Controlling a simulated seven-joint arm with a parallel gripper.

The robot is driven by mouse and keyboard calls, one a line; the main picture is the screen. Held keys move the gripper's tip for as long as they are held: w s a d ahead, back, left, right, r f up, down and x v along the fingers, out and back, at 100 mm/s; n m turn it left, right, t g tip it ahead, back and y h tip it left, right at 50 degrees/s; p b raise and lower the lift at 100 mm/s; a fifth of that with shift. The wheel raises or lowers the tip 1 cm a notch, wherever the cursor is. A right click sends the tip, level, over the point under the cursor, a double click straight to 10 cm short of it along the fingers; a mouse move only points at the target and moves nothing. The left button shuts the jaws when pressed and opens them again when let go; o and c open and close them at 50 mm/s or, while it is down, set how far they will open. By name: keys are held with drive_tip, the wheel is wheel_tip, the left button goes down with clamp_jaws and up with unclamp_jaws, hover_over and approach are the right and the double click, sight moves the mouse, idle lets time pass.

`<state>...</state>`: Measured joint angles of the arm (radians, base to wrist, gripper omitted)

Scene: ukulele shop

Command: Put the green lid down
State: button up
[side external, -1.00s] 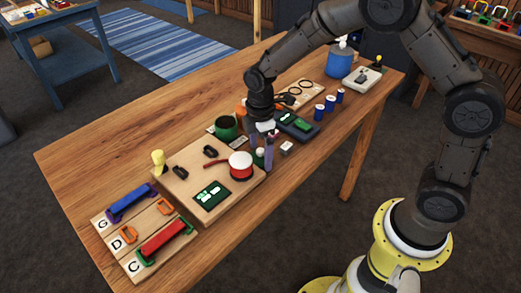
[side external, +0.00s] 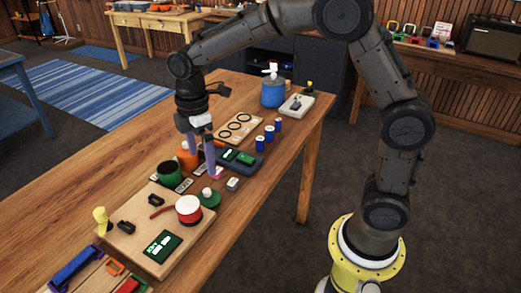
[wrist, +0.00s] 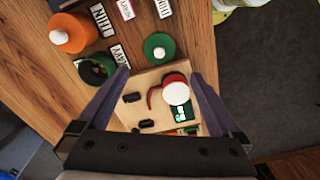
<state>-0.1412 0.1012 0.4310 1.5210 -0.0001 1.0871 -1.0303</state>
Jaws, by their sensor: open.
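The green lid (side external: 209,198), a round disc with a white knob, lies flat, knob up, on the wooden table just off the board's edge. It also shows in the wrist view (wrist: 159,47), whole and apart from my fingers. My gripper (side external: 201,163) is open and empty, raised above the table behind the lid in the side view. In the wrist view its fingers (wrist: 160,73) stand wide apart with nothing between them. The green pot (side external: 170,172) stands open and uncovered on the table; it also shows left of the lid in the wrist view (wrist: 97,70).
A wooden board (side external: 135,233) carries a red pot (side external: 188,209) with a white top, dark clips and a green display. An orange pot (side external: 187,158), white labels, a dark device (side external: 238,158) and blue spools (side external: 269,134) stand nearby. Bare table (side external: 75,195) lies left.

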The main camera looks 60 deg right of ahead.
drive_tip(key=s+d+r+m+t, duration=0.35)
drive_tip(key=s+r+m, duration=0.45)
drive_tip(key=s, duration=0.4)
drive_tip(key=s+d+m+t, duration=0.2)
drive_tip(key=s+m, duration=0.3)
drive_tip(key=s, duration=0.7)
drive_tip(key=shift+f, duration=0.35)
